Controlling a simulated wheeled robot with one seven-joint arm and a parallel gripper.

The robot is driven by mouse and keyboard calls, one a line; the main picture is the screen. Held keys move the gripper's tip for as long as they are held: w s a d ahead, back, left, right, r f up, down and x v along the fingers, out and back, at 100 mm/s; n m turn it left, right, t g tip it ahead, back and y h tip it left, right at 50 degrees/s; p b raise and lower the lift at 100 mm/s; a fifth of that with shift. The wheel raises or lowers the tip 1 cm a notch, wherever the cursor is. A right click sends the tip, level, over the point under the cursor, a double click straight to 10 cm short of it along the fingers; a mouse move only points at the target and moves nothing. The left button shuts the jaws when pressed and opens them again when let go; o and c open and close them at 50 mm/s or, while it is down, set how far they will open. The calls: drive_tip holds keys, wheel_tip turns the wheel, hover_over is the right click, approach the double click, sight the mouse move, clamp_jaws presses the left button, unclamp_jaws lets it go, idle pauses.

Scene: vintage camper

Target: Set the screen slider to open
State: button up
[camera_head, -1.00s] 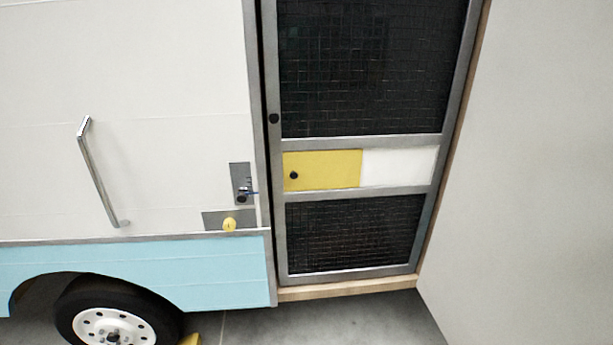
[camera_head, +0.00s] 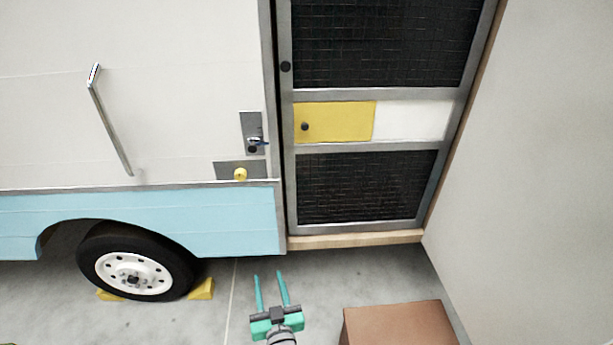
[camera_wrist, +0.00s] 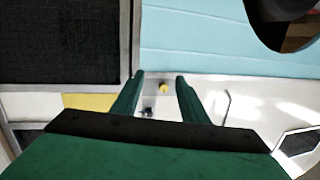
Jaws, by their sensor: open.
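The screen slider is a yellow panel (camera_head: 345,121) with a small dark round knob (camera_head: 305,126) near its left edge. It sits at the left of the band between two dark mesh screens, with a white panel (camera_head: 412,120) to its right. Part of the yellow panel also shows in the wrist view (camera_wrist: 88,102), beside my fingers. My gripper (camera_head: 270,277) has teal fingers, spread open and empty, low in front of the door and well below the slider. In the wrist view my gripper (camera_wrist: 160,78) shows its two fingers apart.
The screen door (camera_head: 362,236) stands between the camper side and a plain wall (camera_head: 540,170). A grab handle (camera_head: 110,120), a latch plate (camera_head: 252,130) and a yellow knob (camera_head: 240,174) are on the camper. A brown box (camera_head: 398,324) is at the lower right, and a wheel (camera_head: 137,262) at left.

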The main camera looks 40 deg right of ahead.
drive_tip(key=w+d+r+m+h, duration=0.1)
drive_tip(key=w+d+r+m, duration=0.1)
drive_tip(key=w+d+r, duration=0.55)
drive_tip(key=m+h, duration=0.2)
approach(305, 127)
drive_tip(key=x, duration=0.7)
drive_tip(key=shift+w, duration=0.2)
drive_tip(key=shift+w+d, duration=0.15)
drive_tip(key=shift+w, duration=0.05)
drive_tip(key=shift+d+g+h, duration=0.3)
drive_tip(key=shift+h, duration=0.1)
drive_tip(key=shift+w+a, duration=0.1)
drive_tip(key=shift+a, duration=0.1)
clamp_jaws()
